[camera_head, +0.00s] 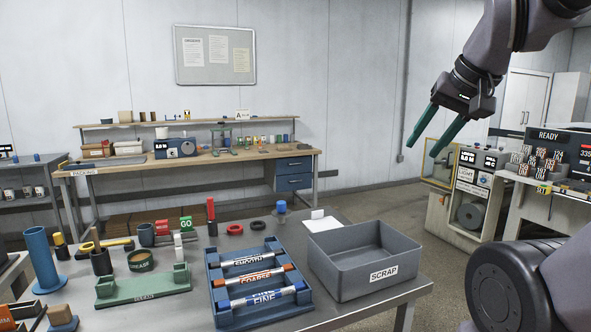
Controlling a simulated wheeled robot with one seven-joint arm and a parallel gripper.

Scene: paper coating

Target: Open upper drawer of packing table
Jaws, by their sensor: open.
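The packing table (232,166) stands against the back wall, with a small "PACKING" label at its left front edge. Under its right end hangs a blue drawer unit. The upper drawer (294,165) sits directly above the lower drawer (294,182), and both look shut. Each has a small handle on its front. My gripper (422,143) is in the air at the upper right, with two green fingers spread apart and pointing down-left. It is open and empty. In the picture it lies well to the right of the drawers, apart from them.
A grey table (190,312) fills the foreground, holding a grey SCRAP bin (362,259), a blue tray (232,318) of labelled rods and several small tools. Machines (467,200) stand at the right. Clear floor (385,205) lies between the packing table and the machines.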

